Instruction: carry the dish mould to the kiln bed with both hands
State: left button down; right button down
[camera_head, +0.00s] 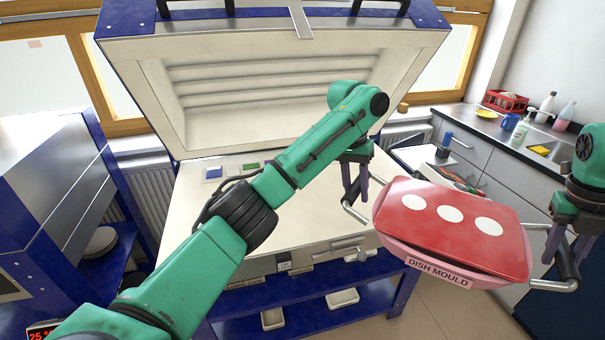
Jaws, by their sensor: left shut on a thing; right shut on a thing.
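The dish mould (430,266) is a pink tray with a red top bearing white dots, a label on its front and a metal handle at each end. It is held in the air in front of the kiln's right front corner, slightly tilted. My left gripper (353,200) is shut on its left handle. My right gripper (561,257) is shut on its right handle at the picture's right edge. The kiln bed (300,215) is the pale flat surface under the raised kiln lid (270,95). My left arm crosses in front of the bed and hides part of it.
A small blue piece (213,172) and a green piece (251,165) lie near the bed's back left. A counter (460,118) with a red basket (505,101) and bottles stands at right. The bed's middle looks clear.

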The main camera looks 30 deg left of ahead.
aim_at(301, 195)
jog(key=i+u, duration=0.6)
jog(key=u, duration=0.15)
jog(key=i+l+u, duration=0.25)
jog(key=u, duration=0.15)
jog(key=i+l+u, duration=0.25)
jog(key=u, duration=0.15)
